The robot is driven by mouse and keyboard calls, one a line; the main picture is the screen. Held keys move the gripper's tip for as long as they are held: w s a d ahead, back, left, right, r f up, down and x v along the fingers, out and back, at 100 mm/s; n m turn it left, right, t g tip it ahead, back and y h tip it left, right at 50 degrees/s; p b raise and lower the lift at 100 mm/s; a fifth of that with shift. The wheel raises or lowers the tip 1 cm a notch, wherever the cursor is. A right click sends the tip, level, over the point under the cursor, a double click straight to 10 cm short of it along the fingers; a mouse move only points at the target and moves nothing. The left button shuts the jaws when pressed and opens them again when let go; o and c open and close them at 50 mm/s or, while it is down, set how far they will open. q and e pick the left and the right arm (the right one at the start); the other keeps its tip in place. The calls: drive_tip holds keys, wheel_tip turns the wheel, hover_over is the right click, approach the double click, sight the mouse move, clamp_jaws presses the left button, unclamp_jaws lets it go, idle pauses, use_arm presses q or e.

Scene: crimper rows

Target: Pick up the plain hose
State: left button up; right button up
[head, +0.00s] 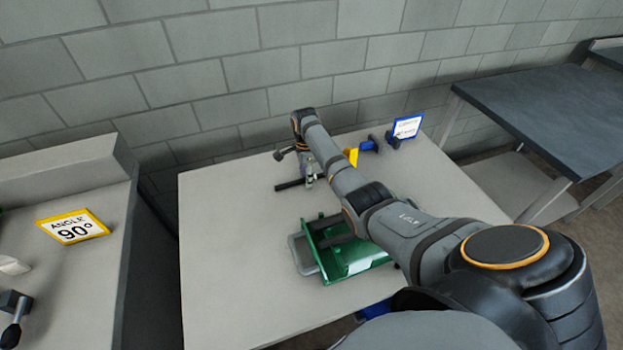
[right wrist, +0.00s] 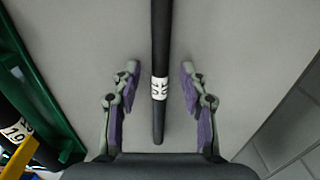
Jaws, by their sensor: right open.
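A black hose (right wrist: 161,40) lies on the pale table top, running lengthwise between my right gripper's fingers in the right wrist view. It has a white band with dark marks (right wrist: 159,88), which I cannot read. In the head view a dark hose end (head: 289,184) shows beside the gripper. My right gripper (right wrist: 160,72) is open, with one finger on each side of the hose and gaps on both sides. In the head view it (head: 308,176) points down near the far left of the table, partly hidden by my arm. My left gripper is not in view.
A blue-framed sign (head: 407,126) and a yellow piece (head: 352,156) stand farther back. The table's left front is clear. A grey wall is behind.

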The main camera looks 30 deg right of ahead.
drive_tip(key=shift+c, duration=0.4)
drive_tip(key=shift+f, duration=0.1)
clamp_jaws()
drive_tip(key=shift+w+r, duration=0.1)
drive_tip(key=shift+r, duration=0.5)
drive_tip(key=s+a+r+p, duration=0.8)
drive_tip(key=s+a+r, duration=0.1)
drive_tip(key=r, duration=0.3)
drive_tip(key=shift+s+a+p, duration=0.2)
drive_tip(key=shift+s+p, duration=0.1)
drive_tip(key=shift+s, duration=0.45)
